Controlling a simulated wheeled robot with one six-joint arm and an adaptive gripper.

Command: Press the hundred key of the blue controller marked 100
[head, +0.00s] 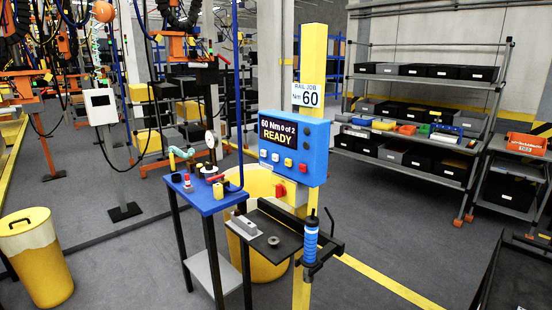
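The blue controller (316,152) is mounted on a yellow post, above a small dark shelf. Its dark display reads "60 Nm 0 of 2 READY" in white and yellow. A row of several small keys (275,157) runs below the display, some white or pale, one yellow and one red. Their markings are too small to read, so I cannot tell which key is marked 100. A red switch (280,190) sits below the controller. A white sign (307,95) above it reads "RAIL JOB Nm 60". My gripper is not in view.
A blue-topped stand (208,203) with small tools stands left of the post. A yellow bin (36,262) is at left, racks with boxes at right.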

